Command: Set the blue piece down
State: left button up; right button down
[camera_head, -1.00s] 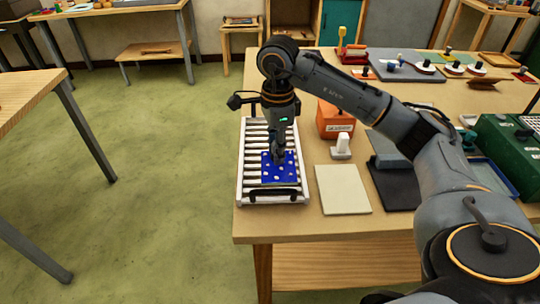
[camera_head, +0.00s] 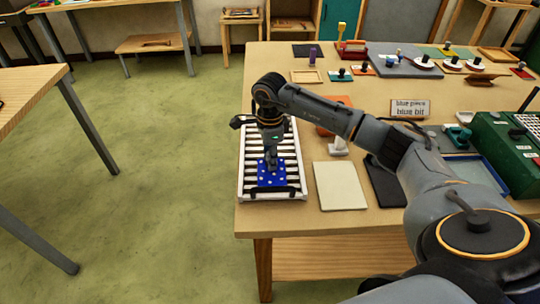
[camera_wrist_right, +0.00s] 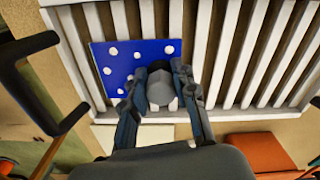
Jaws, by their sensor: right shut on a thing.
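The blue piece (camera_head: 278,181), a flat plate with white dots, is at the near end of the white slatted rack (camera_head: 242,172). It also shows in the right wrist view (camera_wrist_right: 122,66), over the slats. My right gripper (camera_head: 270,162) points down over it. In the wrist view its fingers (camera_wrist_right: 160,100) are shut on the grey knob (camera_wrist_right: 160,84) of the blue piece. I cannot tell whether the plate touches the slats. My left gripper is out of view.
A cream board (camera_head: 340,186) lies right of the rack. A white-handled block (camera_head: 338,147) and an orange box (camera_head: 338,104) are near. The rack's far slats look empty.

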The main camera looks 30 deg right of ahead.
jog(key=shift+f, duration=0.1)
jog(key=c, duration=1)
grip_release()
jog(key=shift+c, duration=0.2)
jog(key=shift+r, duration=0.3)
notch_tip(320, 180, up, 11)
jog(key=b, duration=0.3)
jog(key=shift+w+f, duration=0.1)
jog(key=shift+f, duration=0.05)
jog(key=shift+r, duration=0.5)
